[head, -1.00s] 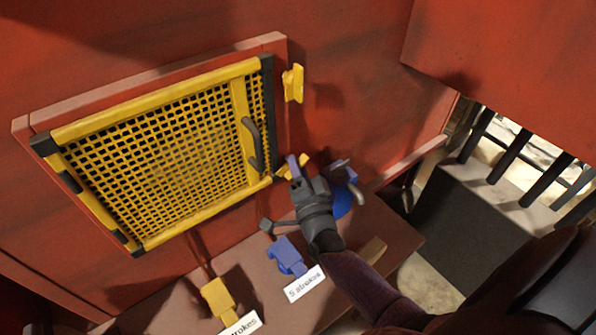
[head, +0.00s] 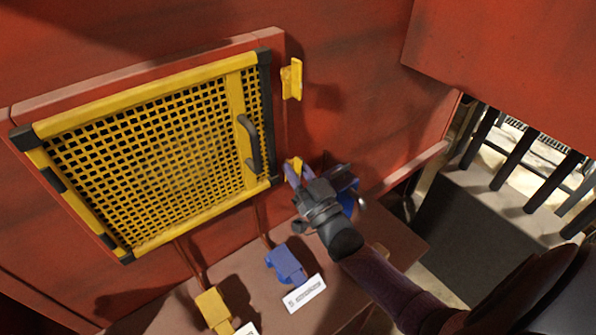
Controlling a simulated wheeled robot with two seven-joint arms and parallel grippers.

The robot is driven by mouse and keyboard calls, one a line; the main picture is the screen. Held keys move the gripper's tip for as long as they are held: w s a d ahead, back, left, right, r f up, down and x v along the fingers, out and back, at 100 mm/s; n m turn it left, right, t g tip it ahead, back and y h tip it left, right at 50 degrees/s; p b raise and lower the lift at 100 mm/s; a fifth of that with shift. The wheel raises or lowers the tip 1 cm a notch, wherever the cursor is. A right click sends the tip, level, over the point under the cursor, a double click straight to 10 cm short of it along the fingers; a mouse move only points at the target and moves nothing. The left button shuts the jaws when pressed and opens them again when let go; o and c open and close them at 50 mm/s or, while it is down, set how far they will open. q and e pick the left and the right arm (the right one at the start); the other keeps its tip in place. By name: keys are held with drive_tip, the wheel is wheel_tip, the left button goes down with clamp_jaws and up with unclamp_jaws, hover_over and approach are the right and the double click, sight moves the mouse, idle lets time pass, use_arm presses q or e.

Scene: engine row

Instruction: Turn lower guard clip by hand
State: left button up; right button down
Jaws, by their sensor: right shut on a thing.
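The yellow mesh guard (head: 150,150) with a dark handle (head: 250,143) sits closed in its frame on the red wall. The upper guard clip (head: 292,79) is yellow and stands upright beside the guard's upper right corner. The lower guard clip (head: 294,165) is yellow and shows only in part near the guard's lower right corner. My right gripper (head: 292,175) is shut on the lower clip, its fingers and dark body hiding much of it. My left gripper is not in view.
Below the guard is a brown ledge with a blue pump-like part (head: 287,264), a yellow one (head: 214,309) and a white label (head: 304,293). Another blue part (head: 346,201) is behind my right gripper. Dark bars (head: 512,155) stand at the right.

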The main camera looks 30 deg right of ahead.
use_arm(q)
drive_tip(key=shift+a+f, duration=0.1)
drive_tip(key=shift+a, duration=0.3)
use_arm(e)
drive_tip(key=shift+r+n+y, duration=0.1)
drive_tip(key=shift+n+y, duration=0.5)
drive_tip(key=shift+n, duration=0.3)
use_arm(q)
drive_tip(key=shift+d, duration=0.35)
use_arm(e)
drive_tip(key=c, duration=0.7)
unclamp_jaws()
drive_tip(key=shift+w, duration=0.1)
drive_tip(key=shift+c, duration=0.2)
drive_tip(key=shift+w, duration=0.25)
use_arm(q)
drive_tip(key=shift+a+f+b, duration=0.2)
drive_tip(key=shift+b, duration=0.1)
use_arm(e)
drive_tip(key=v, duration=1)
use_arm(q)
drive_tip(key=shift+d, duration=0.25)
use_arm(e)
drive_tip(key=shift+s, duration=0.15)
